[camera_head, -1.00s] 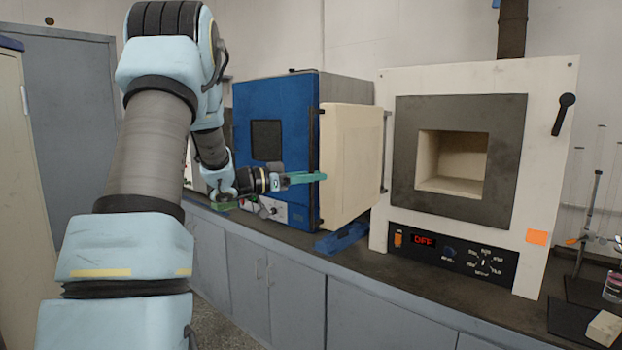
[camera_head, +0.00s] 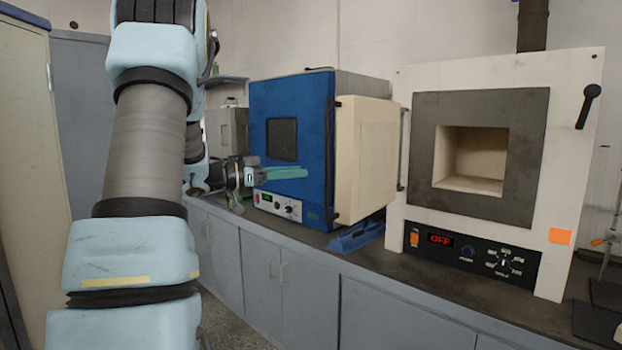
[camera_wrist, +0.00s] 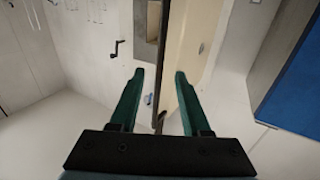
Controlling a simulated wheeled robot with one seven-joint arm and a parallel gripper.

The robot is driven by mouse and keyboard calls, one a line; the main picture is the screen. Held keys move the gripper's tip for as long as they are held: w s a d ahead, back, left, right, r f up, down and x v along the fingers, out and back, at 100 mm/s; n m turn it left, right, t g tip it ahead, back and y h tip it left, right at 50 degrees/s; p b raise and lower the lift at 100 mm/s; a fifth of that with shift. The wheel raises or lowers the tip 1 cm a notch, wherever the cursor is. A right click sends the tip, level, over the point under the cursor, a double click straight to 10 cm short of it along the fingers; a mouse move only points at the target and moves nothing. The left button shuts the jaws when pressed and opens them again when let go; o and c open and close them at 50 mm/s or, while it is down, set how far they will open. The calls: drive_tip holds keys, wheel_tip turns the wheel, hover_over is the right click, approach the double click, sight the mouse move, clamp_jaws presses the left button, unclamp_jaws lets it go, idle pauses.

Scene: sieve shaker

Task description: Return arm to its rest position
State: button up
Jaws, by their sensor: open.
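My gripper (camera_head: 283,174) is at the left of the head view, in front of the blue oven (camera_head: 290,110), with its green fingers pointing right. In the wrist view its two green fingers (camera_wrist: 159,88) are spread apart with nothing between them. My arm stands raised along the left side of the head view. The fingers overlap the oven's front in the picture; the exact distance to it cannot be told.
A blue object (camera_head: 356,236) lies on the dark counter (camera_head: 400,262) under the door. Grey cabinets (camera_head: 262,272) run below.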

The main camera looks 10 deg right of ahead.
drive_tip(key=shift+s+a, duration=0.15)
drive_tip(key=shift+a, duration=0.55)
drive_tip(key=w+a+f+n+t+y, duration=0.55)
drive_tip(key=n+t+y, duration=0.3)
drive_tip(key=y, duration=0.25)
drive_tip(key=s+a+f+n+g+y, duration=0.2)
drive_tip(key=s+a+f+n+y, duration=0.15)
drive_tip(key=s+f, duration=0.2)
drive_tip(key=s+f+n+g+y, duration=0.1)
drive_tip(key=s+f+g, duration=0.3)
drive_tip(key=s, duration=0.7)
drive_tip(key=s+f+n+g+y, duration=0.1)
drive_tip(key=s+f+g, duration=0.4)
drive_tip(key=s, duration=0.7)
wheel_tip(320, 180, down, 2)
drive_tip(key=shift+s+f+y, duration=0.1)
drive_tip(key=shift+s+y, duration=0.15)
drive_tip(key=shift+y, duration=0.1)
